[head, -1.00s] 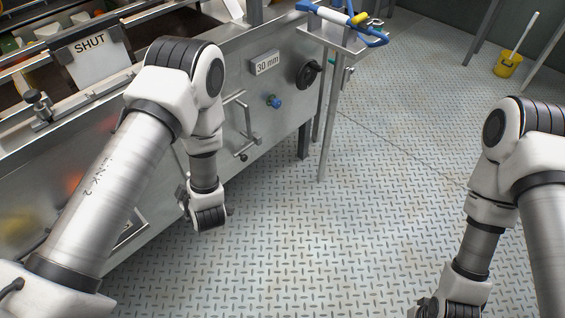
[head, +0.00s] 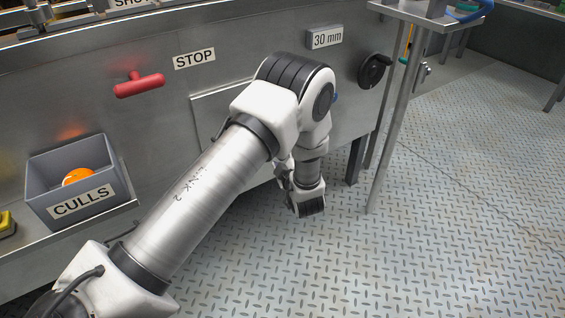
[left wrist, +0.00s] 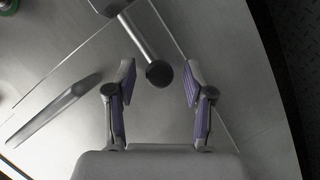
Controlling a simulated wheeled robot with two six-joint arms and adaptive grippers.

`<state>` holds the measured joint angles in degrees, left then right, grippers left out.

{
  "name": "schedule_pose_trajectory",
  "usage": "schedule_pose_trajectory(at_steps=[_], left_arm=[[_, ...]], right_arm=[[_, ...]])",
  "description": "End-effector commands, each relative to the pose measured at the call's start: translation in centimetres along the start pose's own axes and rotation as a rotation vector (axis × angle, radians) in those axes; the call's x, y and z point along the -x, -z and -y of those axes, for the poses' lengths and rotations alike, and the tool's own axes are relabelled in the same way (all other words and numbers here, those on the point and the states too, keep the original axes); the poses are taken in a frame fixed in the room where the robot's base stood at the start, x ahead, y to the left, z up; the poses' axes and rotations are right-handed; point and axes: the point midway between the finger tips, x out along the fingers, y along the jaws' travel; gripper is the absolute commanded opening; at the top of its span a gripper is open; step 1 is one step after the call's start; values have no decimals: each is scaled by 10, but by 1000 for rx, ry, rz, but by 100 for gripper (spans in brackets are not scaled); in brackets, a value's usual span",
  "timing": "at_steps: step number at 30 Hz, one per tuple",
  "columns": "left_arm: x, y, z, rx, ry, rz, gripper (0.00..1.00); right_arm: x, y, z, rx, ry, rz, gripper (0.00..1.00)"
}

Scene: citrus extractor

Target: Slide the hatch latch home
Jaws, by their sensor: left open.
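In the left wrist view a metal latch rod (left wrist: 136,36) ends in a dark round knob (left wrist: 159,74). My left gripper (left wrist: 158,73) is open, with one purple-padded finger on each side of the knob. A gap shows between each fingertip and the knob; I cannot tell the depth. A curved grey handle (left wrist: 55,108) is left of the fingers on the steel hatch face. In the head view the hatch's upper left corner (head: 208,106) shows on the machine front. My left arm hides the latch there, and the gripper is mostly hidden. My right gripper is out of view.
Left of the arm are a red handle (head: 138,84), a STOP sign (head: 194,60) and a grey CULLS bin (head: 44,176) holding an orange fruit. A black handwheel (head: 374,70) and a stand's legs (head: 397,125) are on the right. The tread-plate floor (head: 470,230) is open there.

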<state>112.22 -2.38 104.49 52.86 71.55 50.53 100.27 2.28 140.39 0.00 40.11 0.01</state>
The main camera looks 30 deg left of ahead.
Motion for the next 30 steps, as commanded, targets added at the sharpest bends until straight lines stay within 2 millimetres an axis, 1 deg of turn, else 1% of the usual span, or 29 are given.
schedule_pose_trajectory(at_steps=[1,3,10,11,12,14,15,21,27,30], left_arm=[[-8,-1,2,1,0,-1,53],[-13,0,1,1,-1,-1,53],[-15,0,0,-2,-1,0,53],[-15,0,0,-2,-1,0,49],[-15,0,0,-2,-1,1,35],[-15,0,0,-2,-1,1,14],[-15,0,0,-2,-1,1,0],[-15,-1,-1,-2,-1,0,0],[-24,-21,-17,-1,-2,1,0],[-25,-26,-20,-1,-1,0,0]], right_arm=[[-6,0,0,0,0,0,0],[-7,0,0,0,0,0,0],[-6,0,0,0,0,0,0],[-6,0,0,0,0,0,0],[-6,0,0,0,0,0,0],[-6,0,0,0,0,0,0],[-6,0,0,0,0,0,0],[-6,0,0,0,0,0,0],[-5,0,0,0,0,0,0],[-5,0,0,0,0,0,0]])
